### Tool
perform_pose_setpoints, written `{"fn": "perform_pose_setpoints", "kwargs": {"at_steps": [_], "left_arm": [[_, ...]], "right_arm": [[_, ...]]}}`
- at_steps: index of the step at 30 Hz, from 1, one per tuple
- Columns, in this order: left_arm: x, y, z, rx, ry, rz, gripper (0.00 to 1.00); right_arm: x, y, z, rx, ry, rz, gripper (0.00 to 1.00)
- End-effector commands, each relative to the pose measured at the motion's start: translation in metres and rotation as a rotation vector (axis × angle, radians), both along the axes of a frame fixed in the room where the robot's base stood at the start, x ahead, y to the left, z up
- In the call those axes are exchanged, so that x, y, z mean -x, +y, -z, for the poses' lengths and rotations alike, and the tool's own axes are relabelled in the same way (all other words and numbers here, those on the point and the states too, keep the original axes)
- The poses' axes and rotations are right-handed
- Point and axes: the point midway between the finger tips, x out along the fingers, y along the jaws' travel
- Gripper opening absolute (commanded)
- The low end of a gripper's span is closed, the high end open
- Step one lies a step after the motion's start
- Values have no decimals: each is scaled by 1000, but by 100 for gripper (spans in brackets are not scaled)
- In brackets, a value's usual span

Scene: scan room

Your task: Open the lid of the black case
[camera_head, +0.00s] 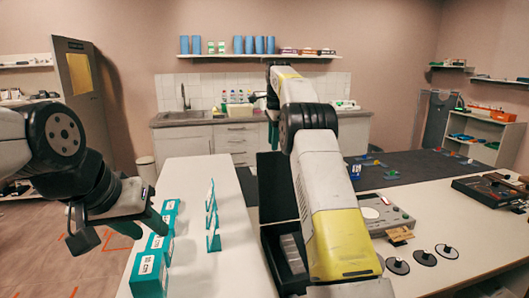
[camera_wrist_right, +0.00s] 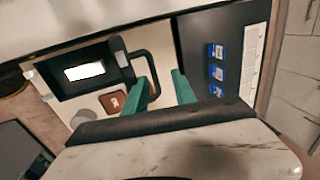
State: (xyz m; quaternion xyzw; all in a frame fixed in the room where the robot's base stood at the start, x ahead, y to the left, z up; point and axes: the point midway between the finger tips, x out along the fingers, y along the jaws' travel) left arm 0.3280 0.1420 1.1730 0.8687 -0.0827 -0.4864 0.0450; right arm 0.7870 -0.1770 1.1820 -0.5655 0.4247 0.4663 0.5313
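The black case (camera_head: 268,243) stands on the white table in the head view, with grey contents (camera_head: 292,254) showing in its near part. A dark panel (camera_head: 275,187), which looks like its raised lid, stands at its far end. My right arm crosses in front of the case and hides much of it. My left gripper (camera_head: 117,226) is open beside the teal boxes, away from the case.
Teal boxes (camera_head: 149,274) and upright teal stands (camera_head: 212,220) are left of the case. A grey device (camera_head: 397,216) and several black discs (camera_head: 424,257) are to its right. A dark mat (camera_head: 405,166) with blue items lies beyond. The white table between stands and case is clear.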

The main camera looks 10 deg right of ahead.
Motion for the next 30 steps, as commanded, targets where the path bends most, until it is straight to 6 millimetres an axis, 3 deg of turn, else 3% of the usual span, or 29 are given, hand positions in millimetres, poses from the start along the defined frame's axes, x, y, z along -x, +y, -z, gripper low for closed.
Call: {"fn": "perform_pose_setpoints", "kwargs": {"at_steps": [6,20,26,30], "left_arm": [[0,0,0,0,0,0,36],[0,0,0,0,0,0,36],[0,0,0,0,0,0,36],[0,0,0,0,0,0,36]], "right_arm": [[4,-1,-19,1,1,0,32],[8,-2,-26,0,-1,-10,32],[30,-9,-57,0,-34,-122,32],[61,-14,-83,7,-73,-254,32]]}}
